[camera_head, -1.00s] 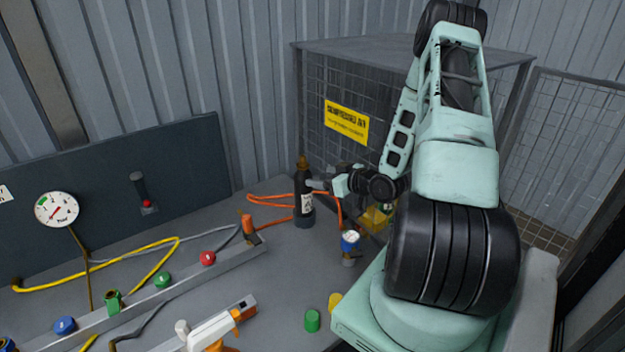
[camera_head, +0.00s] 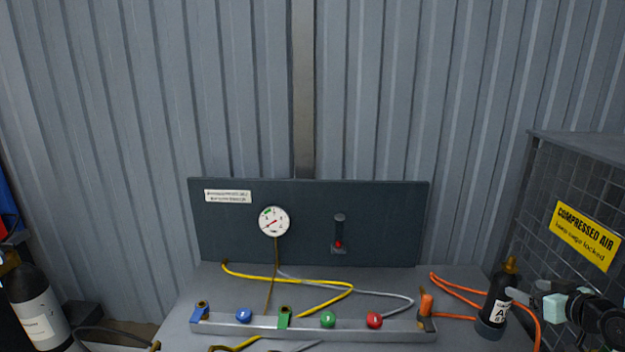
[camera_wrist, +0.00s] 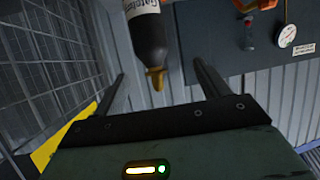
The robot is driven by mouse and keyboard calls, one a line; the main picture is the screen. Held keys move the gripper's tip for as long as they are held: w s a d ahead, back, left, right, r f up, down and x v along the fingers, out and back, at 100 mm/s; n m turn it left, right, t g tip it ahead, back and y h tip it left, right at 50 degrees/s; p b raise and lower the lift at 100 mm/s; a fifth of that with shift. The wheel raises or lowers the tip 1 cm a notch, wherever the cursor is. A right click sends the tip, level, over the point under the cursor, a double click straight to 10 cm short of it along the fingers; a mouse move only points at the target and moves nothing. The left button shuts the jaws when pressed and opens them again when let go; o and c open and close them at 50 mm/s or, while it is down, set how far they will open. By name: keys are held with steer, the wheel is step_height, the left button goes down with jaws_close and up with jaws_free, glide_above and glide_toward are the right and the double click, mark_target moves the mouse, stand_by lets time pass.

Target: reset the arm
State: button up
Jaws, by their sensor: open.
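My gripper (camera_head: 515,294) is at the right edge of the head view, beside a black bottle (camera_head: 498,297) with a white label and a brass-coloured top. The bottle stands upright on the bench in a dark round holder (camera_head: 488,330). In the wrist view my gripper (camera_wrist: 160,68) is open, with its two fingers apart. The bottle (camera_wrist: 149,38) shows there inverted, its top pointing down into the space between the fingers. I cannot tell whether a finger touches it. Most of my arm is outside the head view.
A mesh cage (camera_head: 555,170) with a yellow sign (camera_head: 587,236) stands close to my gripper at right. Orange hose (camera_head: 455,289) runs near the bottle. A metal rail (camera_head: 270,327) with coloured caps, a gauge (camera_head: 273,222) and a panel (camera_head: 375,220) are left. A cylinder (camera_head: 36,310) stands far left.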

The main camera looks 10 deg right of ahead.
steer(key=w+a+r+n+g, duration=0.1)
steer(key=a+r+g, duration=0.15)
steer(key=a, duration=0.25)
steer(key=w+a+r+g, duration=0.2)
steer(key=a+g, duration=0.1)
steer(key=a, duration=0.2)
steer(key=s+a+r+g, duration=0.2)
steer(key=s+a+r, duration=0.25)
steer(key=a, duration=0.45)
steer(key=s+a+r+g, duration=0.3)
steer(key=s+a, duration=0.2)
steer(key=a, duration=0.3)
steer(key=s+a+n+g+b, duration=0.1)
steer(key=s+a+n, duration=0.2)
steer(key=s+a, duration=0.4)
steer(key=s+a+n+g+y+b, duration=0.1)
steer(key=s+a+n+g+b, duration=0.1)
steer(key=s+a, duration=0.6)
steer(key=a+n, duration=0.1)
steer(key=a, duration=0.3)
steer(key=shift+f+n, duration=0.25)
steer(key=shift+n, duration=0.15)
